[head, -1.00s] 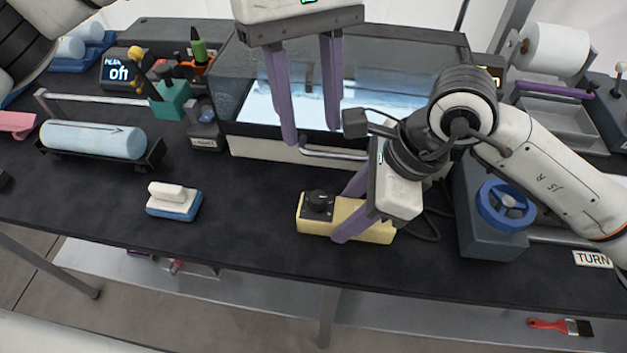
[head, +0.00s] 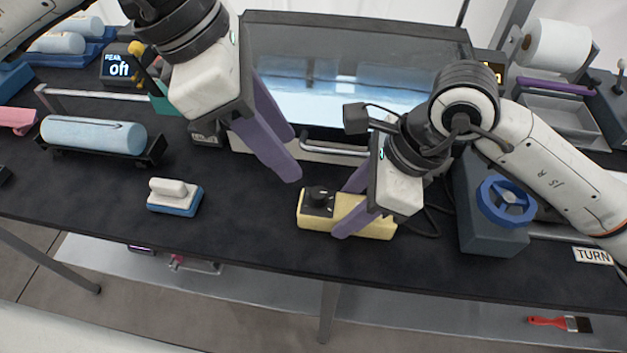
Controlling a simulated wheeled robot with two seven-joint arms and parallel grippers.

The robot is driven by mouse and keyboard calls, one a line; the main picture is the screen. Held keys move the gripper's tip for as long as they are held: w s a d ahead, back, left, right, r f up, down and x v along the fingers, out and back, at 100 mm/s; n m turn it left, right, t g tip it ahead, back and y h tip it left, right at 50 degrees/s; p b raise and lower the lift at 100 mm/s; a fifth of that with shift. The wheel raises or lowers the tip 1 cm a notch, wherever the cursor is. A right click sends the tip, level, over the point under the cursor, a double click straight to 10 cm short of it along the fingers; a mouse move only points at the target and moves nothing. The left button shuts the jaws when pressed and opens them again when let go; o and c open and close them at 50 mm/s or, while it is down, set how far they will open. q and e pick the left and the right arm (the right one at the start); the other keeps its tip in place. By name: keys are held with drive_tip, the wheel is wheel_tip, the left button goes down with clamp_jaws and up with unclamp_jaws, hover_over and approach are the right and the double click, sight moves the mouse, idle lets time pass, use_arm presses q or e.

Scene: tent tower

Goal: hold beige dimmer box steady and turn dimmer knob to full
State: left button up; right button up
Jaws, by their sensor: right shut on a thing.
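The beige dimmer box (head: 312,223) sits on the dark table near its front edge. Its black dimmer knob (head: 319,196) is on top of the box's left part. My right gripper (head: 350,212) is shut on the box, with its purple fingers across the right part. My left gripper (head: 285,160) is above the table, up and left of the knob and apart from it. Its purple fingers point down and right, and they hold nothing that I can see. They overlap in this view, but a gap shows between them at the tips.
A glass-fronted case (head: 350,45) with a metal handle stands behind the box. A blue valve wheel (head: 507,202) is to the right. A white and blue block (head: 174,197) lies to the left. The table between that block and the dimmer box is clear.

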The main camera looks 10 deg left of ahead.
sight(318, 192)
use_arm(q)
drive_tip(key=x, duration=1)
drive_tip(key=shift+f, duration=0.25)
clamp_jaws()
drive_tip(key=m, duration=0.1)
drive_tip(key=m+g, duration=0.1)
drive_tip(key=m, duration=0.2)
drive_tip(key=shift+w+m+g, duration=0.25)
drive_tip(key=shift+m+g, duration=0.15)
unclamp_jaws()
drive_tip(key=v, duration=1.2)
